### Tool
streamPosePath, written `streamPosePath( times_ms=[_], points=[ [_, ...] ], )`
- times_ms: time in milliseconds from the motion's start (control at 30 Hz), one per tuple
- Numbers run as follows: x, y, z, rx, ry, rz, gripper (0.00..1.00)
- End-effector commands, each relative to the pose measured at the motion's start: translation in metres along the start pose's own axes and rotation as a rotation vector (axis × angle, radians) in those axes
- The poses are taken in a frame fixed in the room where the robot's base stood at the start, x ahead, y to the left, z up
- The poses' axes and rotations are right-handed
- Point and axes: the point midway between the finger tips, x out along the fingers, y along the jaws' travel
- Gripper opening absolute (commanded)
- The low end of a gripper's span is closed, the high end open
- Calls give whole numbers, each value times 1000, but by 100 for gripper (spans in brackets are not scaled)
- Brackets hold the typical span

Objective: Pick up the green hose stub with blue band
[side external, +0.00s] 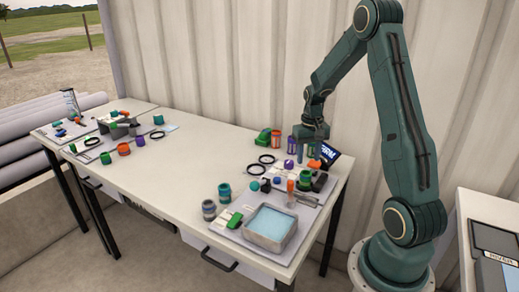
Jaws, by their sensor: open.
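A short green stub with bluish banding (224,192) stands upright near the front edge of the table, left of a metal tray; it looks like the green hose stub with blue band, but its band is too small to be sure of. A grey-blue stub (209,210) stands close in front of it. My gripper (308,146) is open, pointing down over the back right of the table, well to the right of and behind the green stub. Its fingertips are small and partly lost among the objects behind and below.
A metal tray with a light blue bottom (247,237) sits at the front right. Black rings, an orange cylinder (305,179), a purple piece and a dark box (328,154) crowd the right end. The table's middle (190,150) is mostly clear. More small parts lie at the far left.

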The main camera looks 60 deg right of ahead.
Motion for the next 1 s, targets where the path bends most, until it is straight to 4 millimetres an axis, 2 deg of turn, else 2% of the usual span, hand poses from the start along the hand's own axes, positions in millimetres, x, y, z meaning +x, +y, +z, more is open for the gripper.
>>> streamPosePath(
  times_ms=[100, 200, 667, 1000],
  points=[
    [16, 0, 0, 0, -2, 0, 46],
    [24, 0, 0, 0, -1, 0, 46],
    [37, -1, 1, 0, -2, 0, 46],
    [73, -4, 2, 0, -2, 0, 46]
  ],
)
